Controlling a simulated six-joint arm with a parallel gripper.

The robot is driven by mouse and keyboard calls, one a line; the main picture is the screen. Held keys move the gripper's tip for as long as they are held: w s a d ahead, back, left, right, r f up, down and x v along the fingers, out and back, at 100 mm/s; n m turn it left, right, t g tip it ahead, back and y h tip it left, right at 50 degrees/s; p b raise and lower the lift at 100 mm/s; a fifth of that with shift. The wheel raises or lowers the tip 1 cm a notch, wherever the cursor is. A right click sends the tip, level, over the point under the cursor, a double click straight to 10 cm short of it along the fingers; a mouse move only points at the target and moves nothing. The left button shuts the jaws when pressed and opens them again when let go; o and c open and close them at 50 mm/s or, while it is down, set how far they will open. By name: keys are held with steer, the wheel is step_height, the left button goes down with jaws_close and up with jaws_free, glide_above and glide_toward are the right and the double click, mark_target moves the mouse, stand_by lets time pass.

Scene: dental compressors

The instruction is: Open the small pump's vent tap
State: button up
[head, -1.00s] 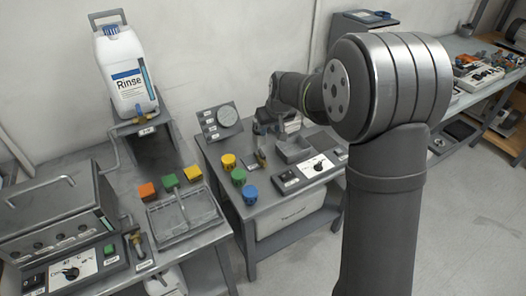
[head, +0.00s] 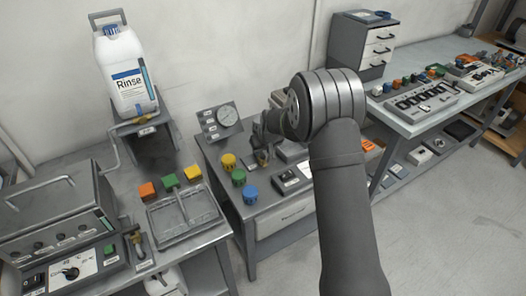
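My gripper (head: 264,148) is over the middle bench, pointing down, seen small and dark from behind my arm. Its fingers are too small and blend with the parts around them, so I cannot tell whether it is open or shut. A small brass tap (head: 262,159) stands on the bench right under or beside the fingertips; I cannot tell if they touch it. Its handle position is not clear. I cannot make out which body is the small pump. My arm hides part of the bench's right side.
A round gauge on a panel (head: 219,121) stands behind left of the gripper. Yellow (head: 228,160), green (head: 238,177) and blue (head: 250,194) round pieces lie at the bench's left. A drawer cabinet (head: 361,47) is behind right.

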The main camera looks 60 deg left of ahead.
steer(key=shift+a+f, duration=0.15)
steer(key=shift+f, duration=0.2)
steer(key=shift+c, duration=0.2)
jaws_close()
steer(key=shift+n, duration=0.3)
steer(key=shift+n+g, duration=0.3)
steer(key=shift+n, duration=0.2)
